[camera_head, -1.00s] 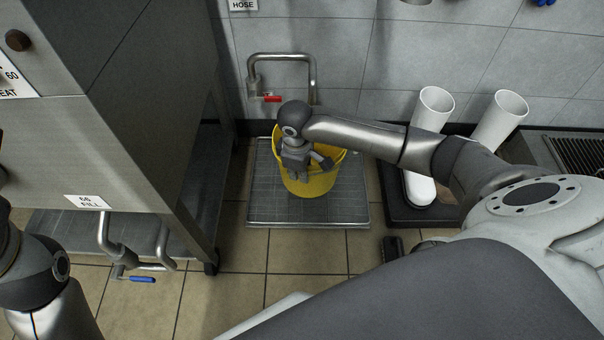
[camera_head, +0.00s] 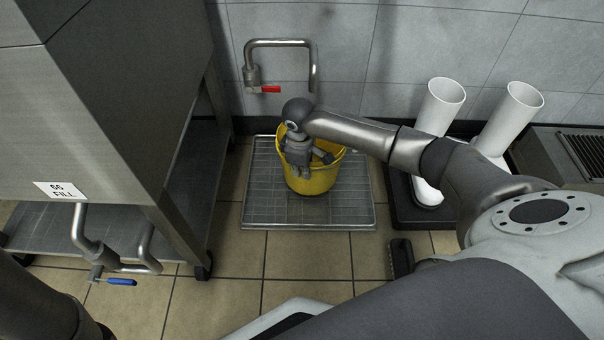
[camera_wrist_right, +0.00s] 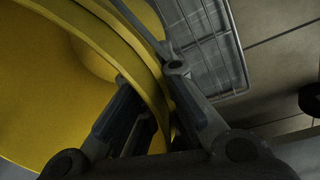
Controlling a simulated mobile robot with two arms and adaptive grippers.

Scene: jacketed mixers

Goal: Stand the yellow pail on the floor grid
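The yellow pail (camera_head: 318,182) is upright over the middle of the floor grid (camera_head: 262,212), in the corner below the wall tap. From above I cannot tell whether its base touches the grid. My right gripper (camera_head: 313,166) reaches down at the pail's rim. In the right wrist view the fingers (camera_wrist_right: 150,85) lie on either side of the pail's rim (camera_wrist_right: 128,48) and look closed on it. The grid shows beyond the pail there (camera_wrist_right: 212,60). My left gripper is out of view; only a bit of the left arm shows at lower left.
A steel mixer housing (camera_head: 90,130) stands left, with a blue-handled drain pipe (camera_head: 118,281). A red-handled tap (camera_head: 264,89) is above the grid. White boots (camera_head: 440,105) stand on a dark tray right, with a dark brush (camera_head: 401,257) nearby.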

